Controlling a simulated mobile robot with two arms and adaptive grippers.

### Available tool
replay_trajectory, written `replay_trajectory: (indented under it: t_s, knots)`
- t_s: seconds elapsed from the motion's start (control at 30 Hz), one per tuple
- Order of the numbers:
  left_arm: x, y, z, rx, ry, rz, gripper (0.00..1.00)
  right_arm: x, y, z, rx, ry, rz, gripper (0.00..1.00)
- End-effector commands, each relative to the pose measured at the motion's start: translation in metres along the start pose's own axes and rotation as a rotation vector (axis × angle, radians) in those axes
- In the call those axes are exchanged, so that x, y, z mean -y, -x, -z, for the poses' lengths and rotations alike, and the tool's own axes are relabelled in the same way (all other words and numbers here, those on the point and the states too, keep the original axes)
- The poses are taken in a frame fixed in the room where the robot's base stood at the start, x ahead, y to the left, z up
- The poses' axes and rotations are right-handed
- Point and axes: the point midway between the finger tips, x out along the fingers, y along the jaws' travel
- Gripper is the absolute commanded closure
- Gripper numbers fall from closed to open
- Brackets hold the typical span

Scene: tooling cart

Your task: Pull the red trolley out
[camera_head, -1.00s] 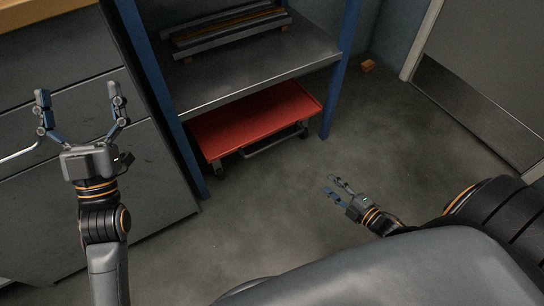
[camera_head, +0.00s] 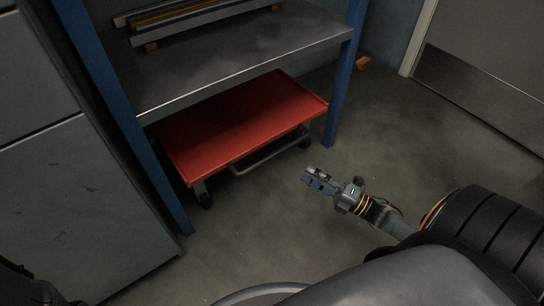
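The red trolley (camera_head: 235,120) stands on the floor under the grey shelf, between the blue posts. Its flat red top shows, with a grey bar handle (camera_head: 270,153) along its front edge and dark wheels at its front corners. My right gripper (camera_head: 312,179) is in front of the trolley, to the right of and below the handle in the picture, and apart from it. Its fingers look close together from this angle, and whether they are open or shut is unclear. Nothing shows between them. My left gripper is out of view.
The grey shelf (camera_head: 230,60) hangs over the trolley's back part and carries long bars. Blue posts (camera_head: 343,75) flank it. A grey cabinet (camera_head: 75,200) stands at the left. The floor (camera_head: 430,140) in front and to the right is clear, up to a door.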

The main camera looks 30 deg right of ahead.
Motion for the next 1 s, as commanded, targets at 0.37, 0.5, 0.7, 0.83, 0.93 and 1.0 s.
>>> replay_trajectory:
  t_s: [0.37, 0.5, 0.7, 0.83, 0.93, 1.0]
  knots:
    - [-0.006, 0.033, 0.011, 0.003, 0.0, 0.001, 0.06, 0.003, -0.075, 0.001, -0.003, 0.002, -0.005, 0.61]
    - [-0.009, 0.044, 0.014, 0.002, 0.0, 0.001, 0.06, 0.003, -0.101, 0.0, -0.001, 0.0, -0.003, 0.61]
    - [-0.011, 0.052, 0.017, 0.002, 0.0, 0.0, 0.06, 0.001, -0.123, 0.0, 0.0, 0.0, -0.001, 0.61]
    - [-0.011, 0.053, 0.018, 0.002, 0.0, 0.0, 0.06, 0.0, -0.129, 0.0, 0.0, 0.0, 0.0, 0.61]
    - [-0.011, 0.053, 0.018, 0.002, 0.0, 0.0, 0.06, -0.001, -0.13, 0.0, 0.001, -0.001, 0.001, 0.61]
    - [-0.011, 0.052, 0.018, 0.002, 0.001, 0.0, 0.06, -0.001, -0.13, 0.0, 0.001, -0.001, 0.001, 0.61]
